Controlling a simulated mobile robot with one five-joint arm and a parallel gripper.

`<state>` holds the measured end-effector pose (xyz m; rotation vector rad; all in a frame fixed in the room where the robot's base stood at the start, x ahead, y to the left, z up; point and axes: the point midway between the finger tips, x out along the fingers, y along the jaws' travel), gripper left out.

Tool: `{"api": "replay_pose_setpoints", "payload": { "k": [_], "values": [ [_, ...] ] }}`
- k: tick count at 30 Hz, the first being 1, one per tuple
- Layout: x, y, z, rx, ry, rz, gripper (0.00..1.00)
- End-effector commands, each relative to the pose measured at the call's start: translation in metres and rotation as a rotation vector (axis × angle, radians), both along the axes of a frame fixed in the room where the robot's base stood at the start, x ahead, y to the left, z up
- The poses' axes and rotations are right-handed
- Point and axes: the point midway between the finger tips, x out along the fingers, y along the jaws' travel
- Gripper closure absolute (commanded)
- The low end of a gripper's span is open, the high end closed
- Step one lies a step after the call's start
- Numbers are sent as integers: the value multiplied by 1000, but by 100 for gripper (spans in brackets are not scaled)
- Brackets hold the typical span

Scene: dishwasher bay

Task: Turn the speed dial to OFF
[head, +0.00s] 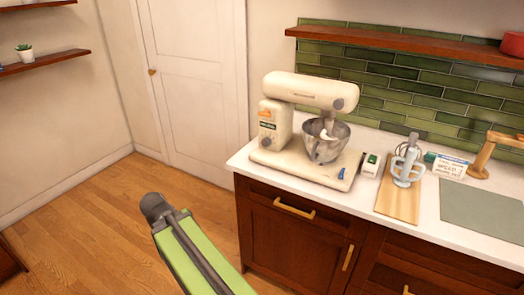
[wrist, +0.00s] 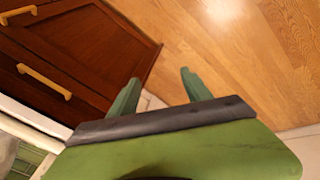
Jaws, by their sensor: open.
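A cream stand mixer (head: 278,118) stands at the left end of the white counter, with a steel bowl (head: 326,140) under its raised-arm head. A small round grey knob (head: 338,104) sits on the front end of the head. A small round dial (head: 266,141) shows low on the column, below an orange label and a dark green label; its setting is too small to read. My gripper (wrist: 158,90) is open and empty in the wrist view, its two green fingers apart above the floor beside the cabinet. It is away from the mixer, which does not clearly show there.
A small box (head: 371,165), a wooden board (head: 398,202) with a grey-blue whisk-topped item, a white sign card (head: 447,167) and a wooden stand stand right of the mixer. Dark wood cabinets (head: 290,240) with brass handles are below. The wood floor at left is clear.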

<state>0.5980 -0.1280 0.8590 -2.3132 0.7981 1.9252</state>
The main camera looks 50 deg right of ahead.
Motion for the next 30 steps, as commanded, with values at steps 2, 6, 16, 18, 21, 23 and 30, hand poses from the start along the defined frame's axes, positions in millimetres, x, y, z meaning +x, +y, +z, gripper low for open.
{"api": "replay_pose_setpoints", "payload": {
  "k": [2, 6, 16, 18, 21, 23, 30],
  "values": [
    [8, -84, 2, -225, -176, -232, 43],
    [11, -197, 58, -578, -562, -498, 43],
    [13, -268, 146, -858, -1045, -558, 43],
    [13, -268, 148, -860, -1054, -558, 43],
    [14, -273, 148, -860, -1052, -559, 43],
    [17, -281, 148, -860, -1051, -559, 43],
    [31, -337, 148, -861, -1048, -562, 43]
  ]
}}
